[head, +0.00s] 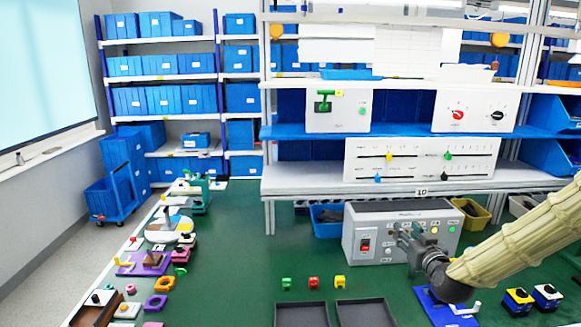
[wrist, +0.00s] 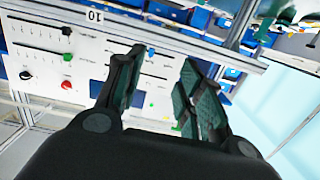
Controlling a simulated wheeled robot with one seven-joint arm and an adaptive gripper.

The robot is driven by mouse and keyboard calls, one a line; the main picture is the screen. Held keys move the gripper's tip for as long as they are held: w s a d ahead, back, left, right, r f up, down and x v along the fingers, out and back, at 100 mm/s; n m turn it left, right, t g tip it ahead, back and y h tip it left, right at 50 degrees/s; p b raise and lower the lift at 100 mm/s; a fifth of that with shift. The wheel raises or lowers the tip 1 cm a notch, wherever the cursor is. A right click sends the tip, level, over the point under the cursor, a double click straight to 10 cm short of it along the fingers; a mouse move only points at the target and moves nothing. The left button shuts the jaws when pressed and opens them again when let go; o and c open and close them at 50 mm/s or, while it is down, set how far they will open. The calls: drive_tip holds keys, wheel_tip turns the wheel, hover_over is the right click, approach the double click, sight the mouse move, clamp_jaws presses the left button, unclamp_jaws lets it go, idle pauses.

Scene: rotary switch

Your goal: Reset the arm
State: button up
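My arm (head: 520,240) reaches in from the right edge of the head view. My gripper (head: 408,232) is in front of the grey control box (head: 362,222) on the green table and covers part of its face. In the wrist view my gripper (wrist: 158,90) shows two dark fingers with green pads, spread apart with nothing between them. Whether it touches the box cannot be told. The white slider panel (head: 420,172) stands above and behind the box; it also shows in the wrist view (wrist: 85,50).
A red rotary switch (head: 457,114) and a black one sit on the upper white panel. Two dark trays (head: 302,314) and small coloured blocks (head: 313,282) lie in front of the box. A blue-based device (head: 445,312) stands below my wrist. The table's middle left is clear.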

drive_tip(key=s+a+f+g, duration=0.3)
drive_tip(key=s+f, duration=0.4)
drive_tip(key=f, duration=0.3)
drive_tip(key=s+a+f+g, duration=0.3)
drive_tip(key=s+f, duration=0.3)
drive_tip(key=f, duration=0.4)
drive_tip(key=s+a+f+g, duration=0.3)
drive_tip(key=s+f, duration=0.4)
drive_tip(key=f, duration=0.4)
drive_tip(key=s+a+f+g, duration=0.1)
drive_tip(key=s+f+g, duration=0.3)
drive_tip(key=s, duration=1.1)
drive_tip(key=s+a+f+g, duration=0.1)
drive_tip(key=s+f+g, duration=0.3)
drive_tip(key=s+f, duration=0.5)
drive_tip(key=s, duration=0.6)
drive_tip(key=shift+s+f+m+h, duration=0.2)
drive_tip(key=shift+s+m+h, duration=0.1)
drive_tip(key=shift+m, duration=0.1)
